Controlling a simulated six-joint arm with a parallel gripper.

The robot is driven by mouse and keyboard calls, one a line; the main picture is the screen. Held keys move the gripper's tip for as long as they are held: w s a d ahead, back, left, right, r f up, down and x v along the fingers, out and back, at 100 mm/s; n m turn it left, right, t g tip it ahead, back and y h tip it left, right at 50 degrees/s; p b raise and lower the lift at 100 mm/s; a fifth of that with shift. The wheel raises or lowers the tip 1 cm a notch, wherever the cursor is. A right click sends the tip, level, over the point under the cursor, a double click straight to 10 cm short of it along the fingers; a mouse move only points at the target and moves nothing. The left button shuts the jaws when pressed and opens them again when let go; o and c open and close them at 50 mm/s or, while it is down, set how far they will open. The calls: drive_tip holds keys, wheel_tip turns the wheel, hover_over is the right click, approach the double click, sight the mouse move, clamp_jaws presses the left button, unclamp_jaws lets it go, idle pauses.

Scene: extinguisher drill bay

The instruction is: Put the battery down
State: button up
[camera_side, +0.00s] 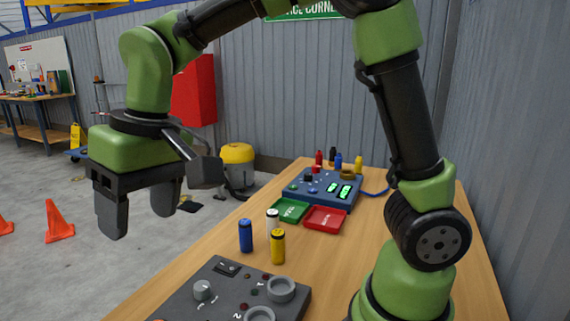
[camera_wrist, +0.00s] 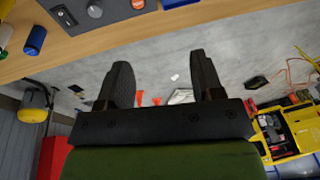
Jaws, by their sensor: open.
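A blue battery (camera_side: 246,236), a yellow battery (camera_side: 278,246) and a white battery (camera_side: 272,218) stand upright on the wooden table (camera_side: 334,262). The blue battery also shows at the upper left of the wrist view (camera_wrist: 35,40). My gripper (camera_side: 138,210) is open, with nothing between its fingers. It hangs left of the table edge, over the floor, apart from the batteries. In the wrist view, my gripper's spread fingers (camera_wrist: 164,76) have grey floor between and beyond them.
A grey box with a knob and round sockets (camera_side: 225,291) sits at the table's front. A green tray (camera_side: 288,211), a red tray (camera_side: 325,218) and a blue tester (camera_side: 322,190) stand farther back, with several small cylinders behind. An orange cone (camera_side: 59,222) stands on the floor.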

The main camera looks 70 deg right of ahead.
drive_tip(key=s+d+r+m+t, duration=0.2)
drive_tip(key=s+d, duration=0.3)
drive_tip(key=s, duration=0.2)
drive_tip(key=s+d+r+m+t, duration=0.2)
drive_tip(key=s+d, duration=0.3)
drive_tip(key=s, duration=0.3)
drive_tip(key=shift+t, duration=0.5)
